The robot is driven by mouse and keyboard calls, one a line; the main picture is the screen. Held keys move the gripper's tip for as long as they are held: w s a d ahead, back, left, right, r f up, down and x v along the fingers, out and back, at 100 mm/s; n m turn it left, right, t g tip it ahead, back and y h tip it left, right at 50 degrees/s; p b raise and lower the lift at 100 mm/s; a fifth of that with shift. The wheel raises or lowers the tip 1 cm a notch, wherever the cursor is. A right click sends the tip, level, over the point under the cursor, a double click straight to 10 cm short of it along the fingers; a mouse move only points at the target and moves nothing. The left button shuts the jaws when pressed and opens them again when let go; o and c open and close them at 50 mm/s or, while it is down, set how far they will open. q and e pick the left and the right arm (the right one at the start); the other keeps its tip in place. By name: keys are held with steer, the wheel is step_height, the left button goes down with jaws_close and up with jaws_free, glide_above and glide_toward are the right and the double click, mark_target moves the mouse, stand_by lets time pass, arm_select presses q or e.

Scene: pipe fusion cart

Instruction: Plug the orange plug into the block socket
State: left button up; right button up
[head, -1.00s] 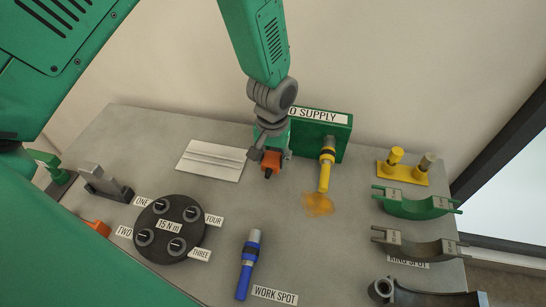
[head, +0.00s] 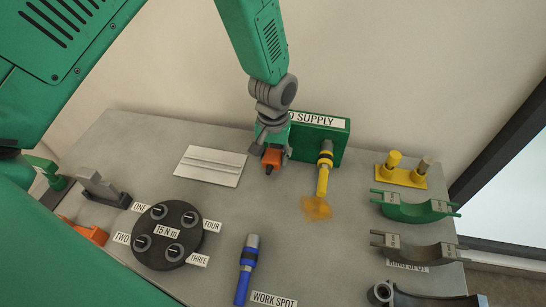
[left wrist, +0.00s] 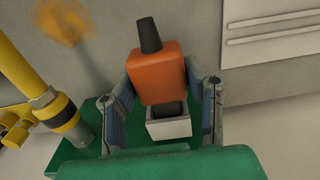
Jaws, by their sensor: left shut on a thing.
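The orange plug (head: 272,157) is in my left gripper (head: 267,151), in front of the green supply block (head: 335,145) at the back of the bench. In the left wrist view the orange plug (left wrist: 157,72) sits between the two fingers (left wrist: 165,97), its black tail pointing away. A pale box with a dark opening (left wrist: 168,124) shows right beside the plug, near the green block (left wrist: 75,147). I cannot tell whether it is the socket or part of the plug, nor whether plug and block touch. My right gripper is not in view.
A pale ribbed plate (head: 210,166) lies to the left. A black dial disc (head: 155,246) and a blue connector (head: 247,270) are nearer the front.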

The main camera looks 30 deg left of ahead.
arm_select(q)
steer(key=shift+w+a, duration=0.2)
steer(key=shift+w, duration=0.55)
steer(key=o, duration=1.3)
step_height(320, 180, up, 12)
steer(key=shift+f, duration=0.1)
